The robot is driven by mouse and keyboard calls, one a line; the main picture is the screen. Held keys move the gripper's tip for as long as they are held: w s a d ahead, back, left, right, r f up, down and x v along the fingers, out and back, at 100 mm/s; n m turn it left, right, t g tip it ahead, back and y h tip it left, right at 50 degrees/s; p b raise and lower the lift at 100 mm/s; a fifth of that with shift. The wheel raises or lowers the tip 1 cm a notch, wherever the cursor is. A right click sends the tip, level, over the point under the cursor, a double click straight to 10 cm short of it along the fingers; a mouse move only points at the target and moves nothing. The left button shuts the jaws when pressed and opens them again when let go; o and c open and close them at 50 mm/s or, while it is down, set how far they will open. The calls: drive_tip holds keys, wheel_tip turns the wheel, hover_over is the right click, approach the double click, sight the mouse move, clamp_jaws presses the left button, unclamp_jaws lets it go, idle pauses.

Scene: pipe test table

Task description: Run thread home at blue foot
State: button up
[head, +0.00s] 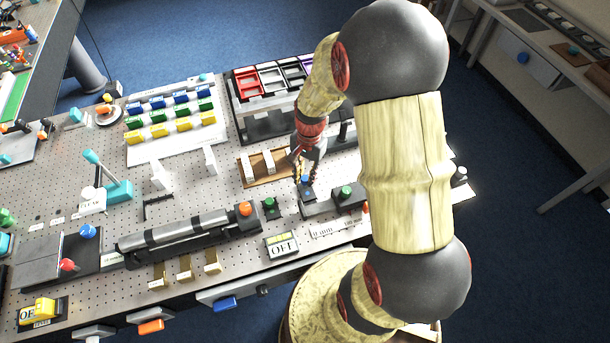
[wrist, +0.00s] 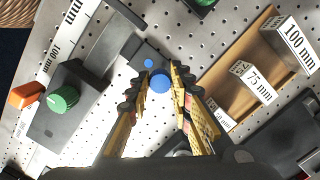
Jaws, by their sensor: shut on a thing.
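My gripper (head: 306,170) reaches down over the right part of the pegboard table. In the wrist view its two dark-padded fingers (wrist: 159,78) are closed in on a round blue knob (wrist: 160,83), one on each side. The knob also shows in the head view (head: 306,179), just below the fingers. Under it is a small dark foot (head: 308,209) with a small blue dot; the foot also shows in the wrist view (wrist: 150,52). The thread itself is hidden, so I cannot tell how far the knob sits down.
A grey block with a green knob (head: 346,191) stands close on the right. A tan tray (wrist: 225,90) of white length blocks is close behind. Another green-knobbed foot (head: 270,204) and a long pipe (head: 185,232) lie left. Coloured bins (head: 270,78) stand at the back.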

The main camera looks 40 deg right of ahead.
drive_tip(key=shift+f+b, duration=0.35)
drive_tip(key=shift+f, duration=0.95)
idle(1.8)
drive_tip(key=m+p, duration=0.1)
drive_tip(key=m, duration=0.2)
drive_tip(key=shift+r+p, duration=0.15)
drive_tip(key=shift+p, duration=0.2)
drive_tip(key=shift+m+t, duration=0.3)
drive_tip(key=shift+m, duration=0.8)
drive_tip(key=shift+p, duration=0.35)
drive_tip(key=shift+m+p, duration=0.9)
drive_tip(key=shift+m, duration=0.3)
drive_tip(key=shift+m+t+p, duration=0.3)
drive_tip(key=shift+m+p, duration=0.4)
drive_tip(key=shift+m, duration=0.7)
